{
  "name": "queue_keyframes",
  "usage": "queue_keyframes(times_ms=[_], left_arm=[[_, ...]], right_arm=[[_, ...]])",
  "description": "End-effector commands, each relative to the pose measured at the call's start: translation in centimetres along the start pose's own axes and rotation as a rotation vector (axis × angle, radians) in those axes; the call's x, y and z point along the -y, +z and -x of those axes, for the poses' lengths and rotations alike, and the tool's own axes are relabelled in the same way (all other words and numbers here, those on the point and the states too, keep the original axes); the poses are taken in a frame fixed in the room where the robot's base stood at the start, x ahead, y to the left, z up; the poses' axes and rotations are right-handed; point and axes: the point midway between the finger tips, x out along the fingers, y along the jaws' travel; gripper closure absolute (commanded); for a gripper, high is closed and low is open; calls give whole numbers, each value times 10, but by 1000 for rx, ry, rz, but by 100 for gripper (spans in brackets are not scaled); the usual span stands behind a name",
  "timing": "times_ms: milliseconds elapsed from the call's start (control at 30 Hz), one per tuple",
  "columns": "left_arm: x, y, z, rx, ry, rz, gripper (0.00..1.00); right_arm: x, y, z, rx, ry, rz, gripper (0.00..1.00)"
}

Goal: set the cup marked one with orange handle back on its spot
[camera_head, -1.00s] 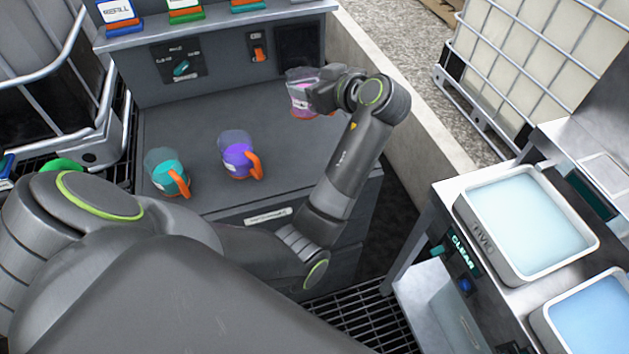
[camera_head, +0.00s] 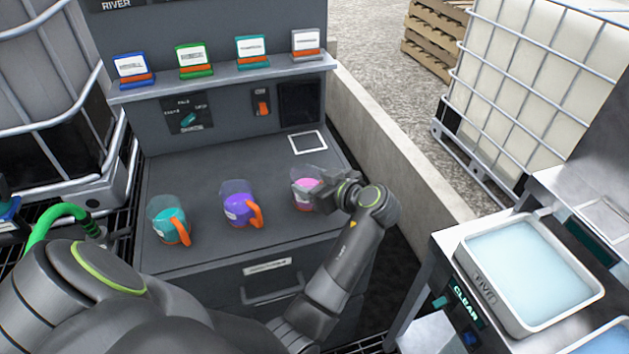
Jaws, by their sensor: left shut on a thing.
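My left gripper (camera_head: 322,192) is shut on a clear cup with pink contents (camera_head: 305,188), at the right of the grey counter. The gripper hides much of this cup, including its handle. I cannot tell whether the cup touches the counter. A clear cup with purple contents and an orange handle (camera_head: 240,204) stands upright at the middle of the counter. A clear cup with teal contents and an orange handle (camera_head: 169,222) stands to its left. The cup markings are too small to read. A white square outline (camera_head: 307,142) lies on the counter behind the pink cup. My right gripper is not in view.
A shelf (camera_head: 220,79) with several labelled cards runs above the counter (camera_head: 205,170). A teal knob (camera_head: 188,119) and an orange switch (camera_head: 263,106) are on the panel. A tray of pale blue liquid (camera_head: 525,270) stands at right. A low concrete wall (camera_head: 400,140) borders the counter.

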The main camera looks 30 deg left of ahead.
Motion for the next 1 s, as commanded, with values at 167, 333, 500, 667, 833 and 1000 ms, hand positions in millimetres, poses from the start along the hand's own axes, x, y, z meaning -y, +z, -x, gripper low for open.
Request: queue_keyframes(times_ms=[167, 333, 500, 667, 833, 1000], left_arm=[[0, 0, 0, -1, 1, 2, 72], [0, 4, -2, -1, 1, 1, 72], [0, 3, -1, 1, 0, 0, 17], [0, 3, -1, 0, 0, 0, 17], [0, 2, -1, 0, 0, 0, 17], [0, -3, 1, 0, 2, 0, 17]], right_arm=[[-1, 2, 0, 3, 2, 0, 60], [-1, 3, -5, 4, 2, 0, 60], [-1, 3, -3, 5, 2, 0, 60], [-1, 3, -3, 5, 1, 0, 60], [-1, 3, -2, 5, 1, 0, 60], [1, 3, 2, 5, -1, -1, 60]])
